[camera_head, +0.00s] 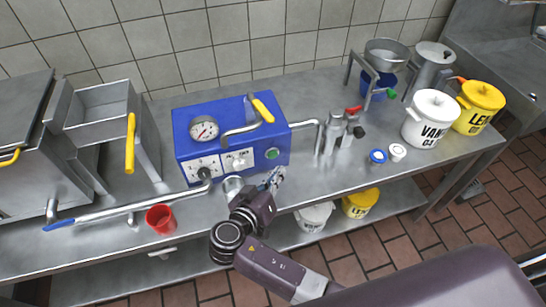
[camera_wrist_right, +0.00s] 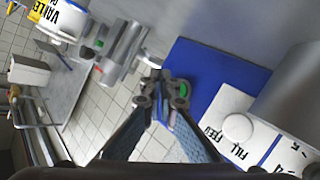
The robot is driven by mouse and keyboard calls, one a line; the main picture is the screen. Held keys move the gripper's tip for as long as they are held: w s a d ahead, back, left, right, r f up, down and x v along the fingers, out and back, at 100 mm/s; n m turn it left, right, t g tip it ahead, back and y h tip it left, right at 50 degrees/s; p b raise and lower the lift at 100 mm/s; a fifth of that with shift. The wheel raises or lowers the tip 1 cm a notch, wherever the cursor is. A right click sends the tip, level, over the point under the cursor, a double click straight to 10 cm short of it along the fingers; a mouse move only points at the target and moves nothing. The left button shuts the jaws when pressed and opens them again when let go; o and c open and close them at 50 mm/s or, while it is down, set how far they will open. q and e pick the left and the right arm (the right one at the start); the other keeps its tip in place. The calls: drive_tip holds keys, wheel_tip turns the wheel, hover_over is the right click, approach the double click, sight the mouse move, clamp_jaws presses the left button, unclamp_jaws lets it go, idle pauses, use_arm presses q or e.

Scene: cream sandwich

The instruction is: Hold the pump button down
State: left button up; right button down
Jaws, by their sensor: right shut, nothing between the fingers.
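My right gripper (camera_head: 275,177) is shut and empty, just in front of and below the green button in the head view. In the right wrist view, the closed fingertips (camera_wrist_right: 165,90) lie over the green button (camera_wrist_right: 184,88) and partly hide it. I cannot tell whether they touch it or whether it is pressed. My left gripper is not in view.
Metal nozzles (camera_head: 335,135), two small jars and the white (camera_head: 431,118) and yellow pots (camera_head: 479,106) stand to the right. A steel tray with a yellow handle (camera_head: 130,143) is at left.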

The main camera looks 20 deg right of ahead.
sight(272, 154)
drive_tip(key=shift+w+f, duration=0.15)
drive_tip(key=shift+w, duration=0.45)
drive_tip(key=shift+w+b, duration=0.45)
drive_tip(key=shift+w, duration=0.3)
drive_tip(key=shift+w, duration=0.1)
idle(0.4)
drive_tip(key=shift+w+a+b, duration=0.1)
drive_tip(key=shift+w+b, duration=0.2)
